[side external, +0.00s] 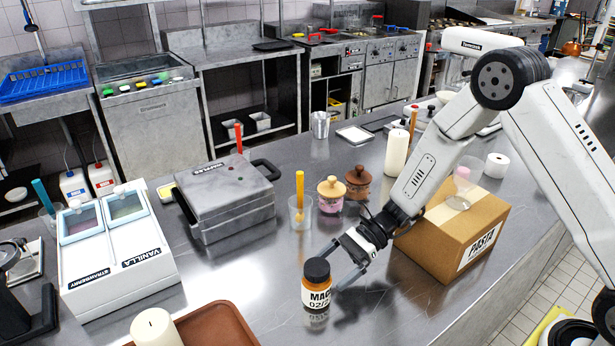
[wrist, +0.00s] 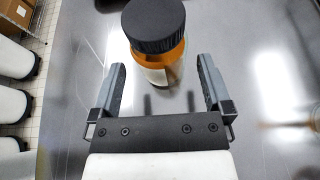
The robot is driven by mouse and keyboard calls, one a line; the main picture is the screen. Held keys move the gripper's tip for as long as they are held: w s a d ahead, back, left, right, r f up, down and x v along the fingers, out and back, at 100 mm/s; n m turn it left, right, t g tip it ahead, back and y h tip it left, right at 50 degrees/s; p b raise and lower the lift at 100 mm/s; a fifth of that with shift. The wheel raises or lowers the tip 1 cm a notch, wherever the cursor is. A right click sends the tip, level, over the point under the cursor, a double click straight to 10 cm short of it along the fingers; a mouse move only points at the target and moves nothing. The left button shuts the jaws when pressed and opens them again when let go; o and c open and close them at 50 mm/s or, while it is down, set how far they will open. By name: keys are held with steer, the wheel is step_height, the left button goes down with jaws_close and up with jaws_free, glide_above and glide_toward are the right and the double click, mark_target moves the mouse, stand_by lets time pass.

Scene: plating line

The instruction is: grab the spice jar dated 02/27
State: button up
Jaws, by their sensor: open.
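An amber spice jar (side external: 317,291) with a black lid stands upright on the steel counter. Its white label shows "MAC" and "02/2"; the rest of the label curves out of sight. My gripper (side external: 333,270) is open and low over the counter, its fingers reaching toward the jar from behind and to the right. In the wrist view the jar (wrist: 164,68) stands between and slightly beyond the fingertips of my gripper (wrist: 161,68), with gaps on both sides. I see no finger touching it. No other dated jar shows.
A cardboard box (side external: 441,243) marked "PASTA" stands right of my gripper. A brown tray (side external: 228,315) and a white candle (side external: 156,328) are at front left. A clear cup (side external: 300,212) and wooden-lidded jars (side external: 330,196) stand behind. Counter around the jar is clear.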

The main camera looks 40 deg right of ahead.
mark_target(304, 293)
steer(key=shift+f, duration=0.3)
steer(key=shift+x, duration=2.45)
steer(key=shift+c, duration=0.2)
steer(key=c, duration=1.2)
steer(key=shift+r, duration=0.1)
steer(key=shift+r, duration=0.1)
